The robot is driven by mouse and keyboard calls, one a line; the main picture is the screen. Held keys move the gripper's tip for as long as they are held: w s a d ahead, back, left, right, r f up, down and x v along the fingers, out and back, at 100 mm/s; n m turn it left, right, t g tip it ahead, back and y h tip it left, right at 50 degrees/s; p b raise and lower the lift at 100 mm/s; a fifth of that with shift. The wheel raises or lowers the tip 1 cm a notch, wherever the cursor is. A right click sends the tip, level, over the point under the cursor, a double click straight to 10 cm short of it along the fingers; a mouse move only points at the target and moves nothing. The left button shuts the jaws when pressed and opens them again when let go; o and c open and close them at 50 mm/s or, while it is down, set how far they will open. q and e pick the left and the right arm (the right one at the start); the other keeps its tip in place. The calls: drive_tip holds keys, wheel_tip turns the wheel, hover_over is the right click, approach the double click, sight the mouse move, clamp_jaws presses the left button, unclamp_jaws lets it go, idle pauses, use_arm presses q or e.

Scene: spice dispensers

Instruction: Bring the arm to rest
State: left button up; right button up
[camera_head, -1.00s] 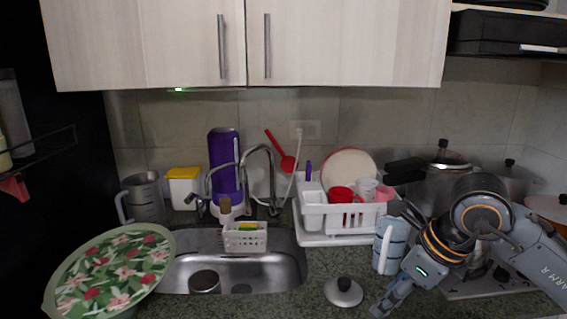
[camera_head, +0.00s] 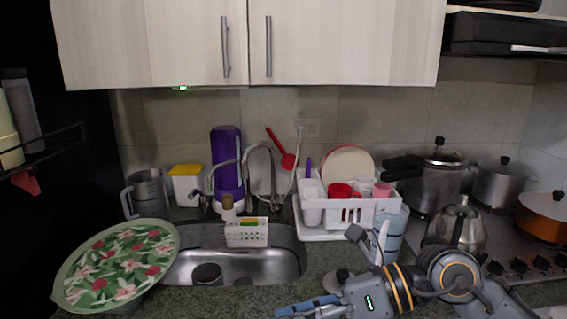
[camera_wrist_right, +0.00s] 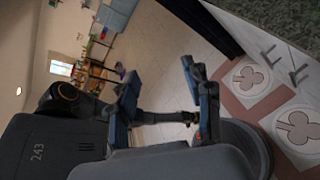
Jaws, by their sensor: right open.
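My right arm reaches in from the lower right of the head view, low over the front of the counter. Its right gripper (camera_head: 318,274) points left, fingers spread and empty. The right wrist view shows the same gripper (camera_wrist_right: 162,95) with a clear gap between its fingers and the room and floor behind. My left gripper is in neither view.
A light blue measuring cup (camera_head: 390,232) stands close behind my right arm. A kettle (camera_head: 457,228) and an orange pot (camera_head: 545,217) sit on the stove. The sink (camera_head: 285,265), dish rack (camera_head: 362,211) and green floral tray (camera_head: 72,288) are further left.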

wheel_tip(320, 180, up, 9)
drive_tip(key=a+m+t+y, duration=0.1)
drive_tip(key=m+t+y, duration=0.3)
drive_tip(key=m+y, duration=0.35)
drive_tip(key=w+d+f+m+t+h, duration=0.1)
drive_tip(key=w+d+m+t+h, duration=0.35)
drive_tip(key=m+t, duration=0.4)
drive_tip(key=w+d+f+m+t+h, duration=0.1)
drive_tip(key=w+d+m+t+h, duration=0.3)
drive_tip(key=m+t, duration=0.5)
drive_tip(key=d+f+m+g+h, duration=0.3)
drive_tip(key=d+f+m+h, duration=0.4)
drive_tip(key=f, duration=0.3)
drive_tip(key=d+f+m+g+h, duration=0.3)
drive_tip(key=d+f+m+h, duration=0.25)
drive_tip(key=f+m, duration=0.45)
drive_tip(key=s+f+m+g, duration=0.2)
drive_tip(key=s+f+g, duration=1)
drive_tip(key=s+f, duration=1)
wheel_tip(320, 180, down, 25)
drive_tip(key=s+g, duration=0.1)
drive_tip(key=s, duration=0.2)
drive_tip(key=s+d+f+g, duration=0.1)
drive_tip(key=s+d+f, duration=0.1)
drive_tip(key=s+f, duration=1.3)
drive_tip(key=shift+s+d+f, duration=0.35)
drive_tip(key=shift+s+f, duration=0.05)
drive_tip(key=shift+s, duration=0.25)
